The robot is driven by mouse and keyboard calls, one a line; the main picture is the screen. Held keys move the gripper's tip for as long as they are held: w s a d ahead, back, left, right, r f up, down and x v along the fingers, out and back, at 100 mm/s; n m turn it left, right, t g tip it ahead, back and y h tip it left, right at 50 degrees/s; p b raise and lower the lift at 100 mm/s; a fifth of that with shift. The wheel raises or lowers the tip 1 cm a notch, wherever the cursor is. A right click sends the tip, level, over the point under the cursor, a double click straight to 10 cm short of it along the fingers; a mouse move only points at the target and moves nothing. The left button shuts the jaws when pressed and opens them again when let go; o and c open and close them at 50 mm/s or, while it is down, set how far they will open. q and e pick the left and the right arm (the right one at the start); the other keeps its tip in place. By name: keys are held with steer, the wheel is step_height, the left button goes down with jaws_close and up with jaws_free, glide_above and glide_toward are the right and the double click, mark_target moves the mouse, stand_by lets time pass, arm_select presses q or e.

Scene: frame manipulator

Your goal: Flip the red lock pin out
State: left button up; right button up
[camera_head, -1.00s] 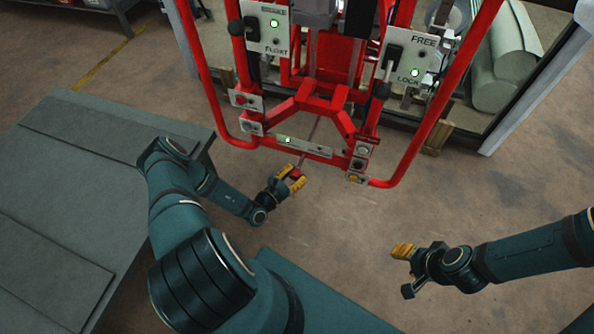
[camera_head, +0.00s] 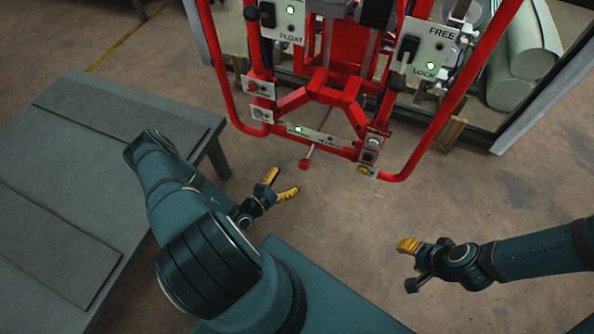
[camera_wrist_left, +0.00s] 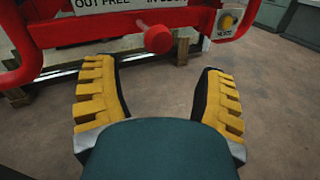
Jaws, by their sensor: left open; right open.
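The red lock pin's knob (camera_head: 304,164) sticks out on a thin metal rod from the white label strip (camera_head: 318,135) on the red frame's lower crossbar. The knob also shows in the left wrist view (camera_wrist_left: 158,39), beyond and between the fingers. My left gripper (camera_head: 284,183) is open and empty, a little below and left of the knob, apart from it. Its yellow fingers (camera_wrist_left: 158,100) are spread wide in the left wrist view. My right gripper (camera_head: 408,247) hangs over the floor at the right, well away from the frame, with nothing visible in it.
The red frame (camera_head: 345,95) carries switch panels, with a FLOAT panel (camera_head: 284,20) and a FREE/LOCK panel (camera_head: 425,48). Buttons (camera_head: 370,156) sit right of the pin. A grey table (camera_head: 90,150) stands at the left. The floor between the grippers is clear.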

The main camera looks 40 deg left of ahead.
arm_select(q)
steer(key=s, duration=0.3)
steer(key=shift+s+a, duration=0.15)
steer(key=shift+a, duration=0.15)
steer(key=shift+d, duration=0.1)
steer(key=d+r+m+g+h, duration=0.4)
steer(key=d+m+g+h, duration=0.5)
steer(key=d, duration=0.5)
steer(key=s+d+r+m+g+y, duration=0.2)
steer(key=s+d+m+g, duration=0.5)
steer(key=m+g, duration=0.45)
steer(key=w+d+r+m+t+y, duration=0.1)
steer(key=w+r+m+t+y, duration=0.3)
steer(key=m, duration=0.6)
step_height(320, 180, up, 3)
steer(key=w+y, duration=0.2)
steer(key=shift+w+d+f+t, duration=0.15)
steer(key=shift+w+d+t, duration=0.15)
steer(key=shift+w+t, duration=0.05)
